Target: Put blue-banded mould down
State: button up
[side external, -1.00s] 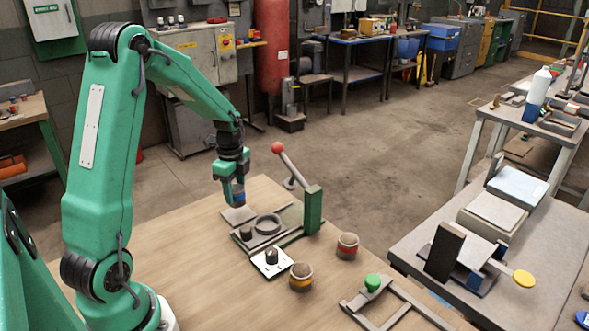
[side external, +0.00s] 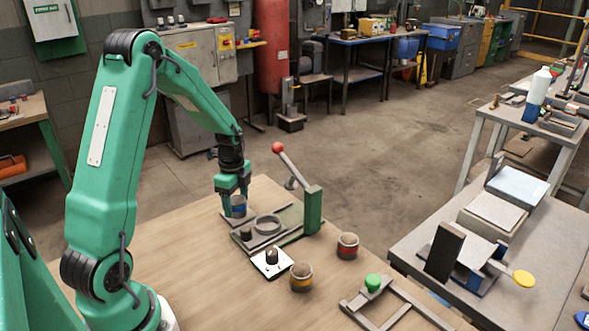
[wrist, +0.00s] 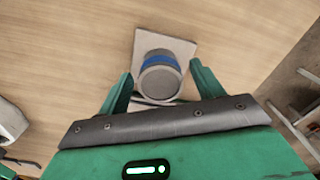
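The blue-banded mould (side external: 238,208) is a small grey cup with a blue band. It stands upright on a pale square plate at the far edge of the wooden table. The wrist view shows the mould (wrist: 160,76) on the plate (wrist: 183,47), which sticks out around it. My gripper (side external: 235,193) is over the mould with its fingers spread. In the wrist view my gripper (wrist: 161,88) has one finger on each side of the mould, with a gap on both sides.
Beside the mould is a base with a grey ring (side external: 268,224), a green post (side external: 313,209) and a red-ball lever (side external: 279,148). A red-banded mould (side external: 347,246) and a yellow-banded mould (side external: 301,278) stand nearer. The table's left part (side external: 190,255) is clear.

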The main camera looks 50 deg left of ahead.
aim_at(236, 200)
jog(key=shift+r, duration=0.1)
notch_tip(236, 200, up, 12)
dwell(0.9)
dwell(0.3)
jog(key=shift+r, duration=0.1)
jog(key=s+d+r+n+t, duration=0.2)
jog(key=s+d+r+n, duration=0.3)
jog(key=d+r, duration=0.45)
jog(key=s+d+n+t, duration=0.3)
jog(key=s+d+n, duration=0.4)
jog(key=s+d, duration=0.2)
jog(key=shift+d+n+t, duration=0.3)
jog(key=shift+d, duration=0.8)
